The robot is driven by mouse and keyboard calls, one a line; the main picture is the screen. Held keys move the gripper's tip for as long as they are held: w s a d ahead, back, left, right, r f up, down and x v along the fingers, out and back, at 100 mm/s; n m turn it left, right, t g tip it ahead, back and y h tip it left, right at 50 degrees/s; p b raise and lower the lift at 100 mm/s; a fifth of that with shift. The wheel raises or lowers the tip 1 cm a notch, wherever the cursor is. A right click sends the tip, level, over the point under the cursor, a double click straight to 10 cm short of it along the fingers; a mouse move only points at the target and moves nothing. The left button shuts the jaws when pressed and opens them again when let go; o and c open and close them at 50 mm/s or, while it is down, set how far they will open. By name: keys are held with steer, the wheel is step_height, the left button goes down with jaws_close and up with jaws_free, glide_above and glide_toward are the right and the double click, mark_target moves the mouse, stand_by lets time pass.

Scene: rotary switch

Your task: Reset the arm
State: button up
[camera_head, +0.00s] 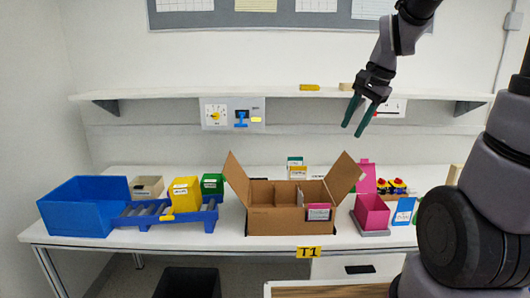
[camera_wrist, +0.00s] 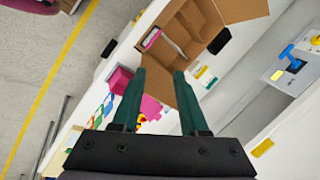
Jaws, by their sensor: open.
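My gripper (camera_head: 359,116) hangs in the air in front of the wall shelf, above and right of the cardboard box (camera_head: 262,221). Its two green fingers are apart with nothing between them; the wrist view also shows the open fingers (camera_wrist: 158,78). A rotary switch panel (camera_head: 232,113) with a yellow-marked dial and a blue handle (camera_head: 241,119) is on the wall under the shelf, left of my gripper and apart from it. The blue handle also shows at the right of the wrist view (camera_wrist: 287,53).
On the table (camera_head: 90,243) stand a blue bin (camera_head: 75,212), a roller rack with yellow and green boxes, the open cardboard box and a pink box (camera_head: 371,212). The shelf (camera_head: 180,94) holds small items. A black bin (camera_head: 187,283) is below.

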steer(key=s+r+n+t, duration=0.1)
steer(key=s+r+n, duration=0.2)
steer(key=s, duration=0.3)
steer(key=s+d+r+n+t, duration=0.1)
steer(key=s+r+n+t, duration=0.1)
steer(key=s+r, duration=0.3)
steer(key=shift+s+r+n+t+h, duration=0.3)
steer(key=shift+s+n, duration=0.4)
steer(key=shift+s, duration=0.4)
